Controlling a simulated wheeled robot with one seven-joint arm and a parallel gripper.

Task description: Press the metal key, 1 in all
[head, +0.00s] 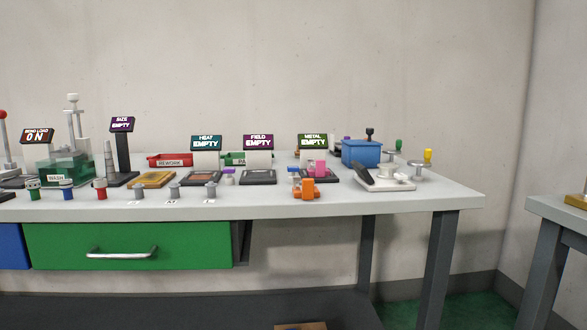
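A small screen reading METAL EMPTY (313,141) stands at the back right of the long table. A dark plate (328,180) sits below it, with a pink block (319,167) at its back. An orange object (307,188) stands in front of this plate, near the table's front edge. I cannot tell which part here is the metal key. My gripper is not in view.
Screens reading HEAT (206,142) and FIELD (258,142) stand to the left. Grey knobs (174,190) line the front edge. A blue bin (361,152) and a white-based device (385,181) stand to the right. The table's right end (450,198) is clear.

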